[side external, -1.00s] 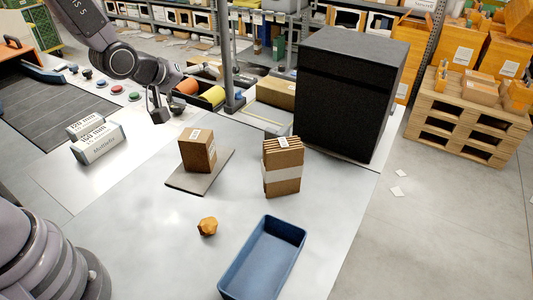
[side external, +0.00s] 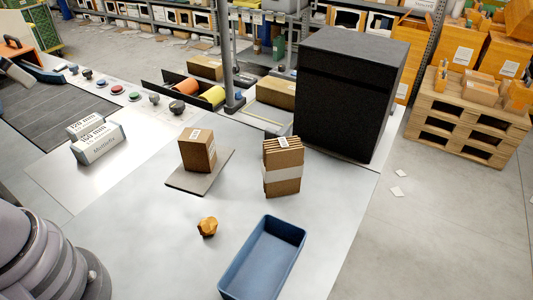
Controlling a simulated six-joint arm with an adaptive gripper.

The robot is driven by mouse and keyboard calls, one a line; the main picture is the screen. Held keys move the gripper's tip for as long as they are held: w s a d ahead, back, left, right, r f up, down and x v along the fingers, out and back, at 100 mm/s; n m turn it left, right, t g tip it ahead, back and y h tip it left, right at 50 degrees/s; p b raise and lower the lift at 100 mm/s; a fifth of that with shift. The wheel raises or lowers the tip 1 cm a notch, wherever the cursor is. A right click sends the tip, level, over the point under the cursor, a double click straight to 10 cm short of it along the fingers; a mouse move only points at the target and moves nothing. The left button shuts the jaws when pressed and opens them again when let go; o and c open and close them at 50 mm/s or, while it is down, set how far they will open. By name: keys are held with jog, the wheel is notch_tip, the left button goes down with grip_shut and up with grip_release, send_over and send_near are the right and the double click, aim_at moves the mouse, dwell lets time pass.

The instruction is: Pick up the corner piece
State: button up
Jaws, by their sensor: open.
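A small amber-brown, faceted piece (side external: 207,227) lies alone on the light grey table (side external: 150,250), left of the blue tray. It looks like the corner piece, but it is too small in the picture to be certain. Nothing touches it. My gripper is not in view; only a grey part of my arm shows at the left edge, far from the piece.
An empty-looking blue tray (side external: 232,272) stands right of the piece. Behind are a carton (side external: 196,150) on a flat grey plate (side external: 185,186), a banded cardboard stack (side external: 282,170) and a tall black box (side external: 345,95). White-grey boxes (side external: 98,143) stand left.

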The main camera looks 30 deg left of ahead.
jog(key=shift+w, duration=0.15)
jog(key=t, duration=0.8)
send_over(273, 132)
jog(key=s, duration=0.4)
notch_tip(273, 132, down, 24)
jog(key=f, duration=0.7)
jog(key=shift+w, duration=0.25)
jog(key=shift+f+x, duration=0.2)
jog(key=shift+x, duration=1.15)
jog(key=shift+f+x, duration=0.25)
jog(key=shift+x, duration=1.1)
jog(key=shift+s, duration=0.2)
jog(key=c, duration=0.9)
